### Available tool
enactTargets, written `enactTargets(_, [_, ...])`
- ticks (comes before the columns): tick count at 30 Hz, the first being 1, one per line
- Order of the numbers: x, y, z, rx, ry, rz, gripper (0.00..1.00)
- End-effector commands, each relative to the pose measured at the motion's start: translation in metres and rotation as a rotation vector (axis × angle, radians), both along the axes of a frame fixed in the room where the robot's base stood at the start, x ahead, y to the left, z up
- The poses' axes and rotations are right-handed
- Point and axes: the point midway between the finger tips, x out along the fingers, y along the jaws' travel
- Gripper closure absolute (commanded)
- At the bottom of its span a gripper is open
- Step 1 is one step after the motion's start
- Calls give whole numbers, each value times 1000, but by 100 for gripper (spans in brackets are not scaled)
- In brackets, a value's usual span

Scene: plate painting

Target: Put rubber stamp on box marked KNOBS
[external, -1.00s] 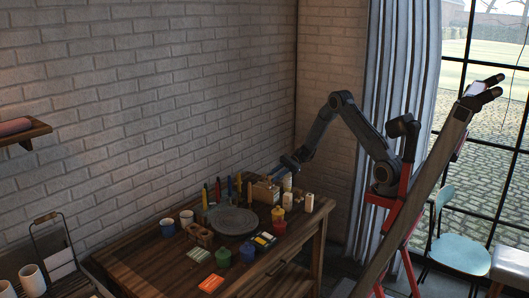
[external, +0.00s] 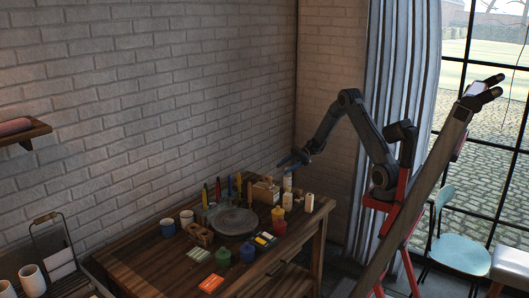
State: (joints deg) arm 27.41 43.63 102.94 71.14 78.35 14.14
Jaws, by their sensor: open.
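A small light wooden box (external: 262,193) stands toward the back right of the worktable. Its marking is too small to read, so I cannot tell if it says KNOBS. A small pale shape (external: 267,180) shows at the top of this box; it may be the rubber stamp, but its details are too small to be sure. My gripper (external: 284,161) is open and empty, above and slightly right of the box, apart from it.
White bottles (external: 287,183) stand just right of the box. A round grey plate (external: 231,221) lies in front, with upright coloured tools behind it. The table's front left is clear.

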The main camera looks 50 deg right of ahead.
Motion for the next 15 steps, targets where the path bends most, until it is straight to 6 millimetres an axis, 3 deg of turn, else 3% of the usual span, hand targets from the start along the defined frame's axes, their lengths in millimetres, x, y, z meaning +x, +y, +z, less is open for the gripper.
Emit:
enactTargets(6, [-8, -26, 9, -1, -1, -1, 58])
enactTargets(15, [-11, -33, 13, 0, 1, 1, 58])
